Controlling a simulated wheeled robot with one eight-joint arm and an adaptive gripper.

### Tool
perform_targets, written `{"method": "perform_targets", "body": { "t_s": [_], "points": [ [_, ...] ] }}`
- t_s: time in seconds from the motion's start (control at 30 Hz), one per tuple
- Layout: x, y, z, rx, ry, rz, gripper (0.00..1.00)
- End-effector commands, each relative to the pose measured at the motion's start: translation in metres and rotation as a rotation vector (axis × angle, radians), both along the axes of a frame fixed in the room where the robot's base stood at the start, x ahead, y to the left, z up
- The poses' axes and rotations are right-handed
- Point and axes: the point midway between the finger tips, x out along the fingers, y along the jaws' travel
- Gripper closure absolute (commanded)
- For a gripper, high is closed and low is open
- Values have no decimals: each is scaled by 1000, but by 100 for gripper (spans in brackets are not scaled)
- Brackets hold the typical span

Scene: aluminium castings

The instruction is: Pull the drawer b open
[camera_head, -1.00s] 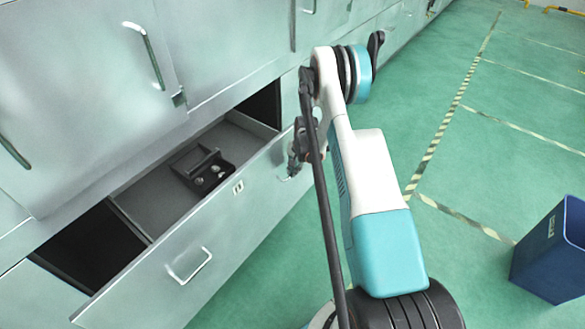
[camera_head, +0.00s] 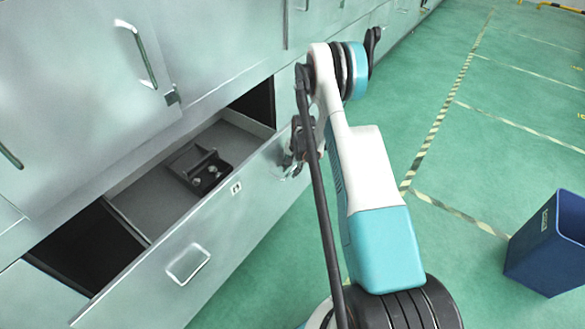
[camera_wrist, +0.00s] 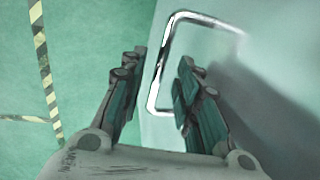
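A wide grey drawer (camera_head: 215,222) stands partly pulled out of the cabinet; I take it as drawer b, though its small label (camera_head: 236,187) is unreadable. Its left handle (camera_head: 188,264) is free. My gripper (camera_head: 297,148) is at the right end of the drawer front, partly behind my arm. In the wrist view my gripper (camera_wrist: 160,88) has its fingers apart, one on each side of the long bar of the metal handle (camera_wrist: 158,75). Gaps show between bar and fingers. The right finger hides part of the handle's lower end.
A black fixture (camera_head: 203,172) lies inside the drawer. Closed grey cabinet doors (camera_head: 75,75) with handles stand above it. A blue bin (camera_head: 545,245) stands on the right. The green floor (camera_head: 470,150) between is clear, with striped tape lines.

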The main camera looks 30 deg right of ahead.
Motion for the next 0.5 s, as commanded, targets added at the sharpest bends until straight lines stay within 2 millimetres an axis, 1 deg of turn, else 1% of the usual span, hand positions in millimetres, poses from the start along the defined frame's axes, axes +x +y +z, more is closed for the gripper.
{"method": "perform_targets", "body": {
  "t_s": [0.13,0.27,0.37,0.5],
  "points": [
    [0,0,4,0,0,0,70],
    [-3,-1,17,0,0,0,70],
    [-6,-2,34,0,0,0,70],
    [-11,-4,61,0,0,0,70]
  ]
}}
